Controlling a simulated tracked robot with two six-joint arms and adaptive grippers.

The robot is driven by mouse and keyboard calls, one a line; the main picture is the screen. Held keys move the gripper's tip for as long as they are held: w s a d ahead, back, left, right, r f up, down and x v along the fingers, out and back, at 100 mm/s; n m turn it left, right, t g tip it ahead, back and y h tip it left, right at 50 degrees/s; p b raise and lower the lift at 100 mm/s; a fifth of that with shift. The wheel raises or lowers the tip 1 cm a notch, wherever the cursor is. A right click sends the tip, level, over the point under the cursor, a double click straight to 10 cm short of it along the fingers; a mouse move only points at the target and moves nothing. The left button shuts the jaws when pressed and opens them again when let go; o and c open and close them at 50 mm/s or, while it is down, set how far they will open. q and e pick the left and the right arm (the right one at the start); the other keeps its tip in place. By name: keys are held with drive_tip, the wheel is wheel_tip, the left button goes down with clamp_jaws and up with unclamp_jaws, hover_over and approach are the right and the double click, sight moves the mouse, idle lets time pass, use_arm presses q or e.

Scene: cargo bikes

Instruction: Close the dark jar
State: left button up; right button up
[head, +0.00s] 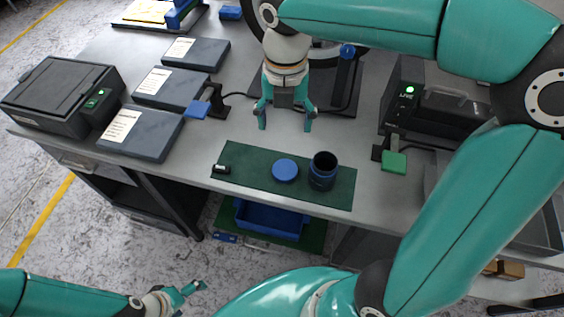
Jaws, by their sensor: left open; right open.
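The dark jar (321,180) stands upright and uncovered on the green mat (245,172), its round mouth facing up. A round blue lid (285,170) lies flat on the mat just left of the jar, apart from it. My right gripper (286,121) is open and empty, pointing down over the table behind the lid and jar, with its fingers spread. My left gripper (190,298) is open and low at the bottom of the view, in front of the table and away from the jar.
Several dark flat cases (140,133) and a black box (60,95) fill the table's left. A black device with a green display (408,92) stands right. A blue bin (268,219) sits below the table.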

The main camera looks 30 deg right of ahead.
hover_over(285, 170)
wheel_tip(285, 170, down, 12)
drive_tip(key=shift+w+r+b, duration=0.1)
drive_tip(key=shift+b, duration=0.3)
drive_tip(key=shift+f, duration=2.65)
drive_tip(key=c, duration=0.4)
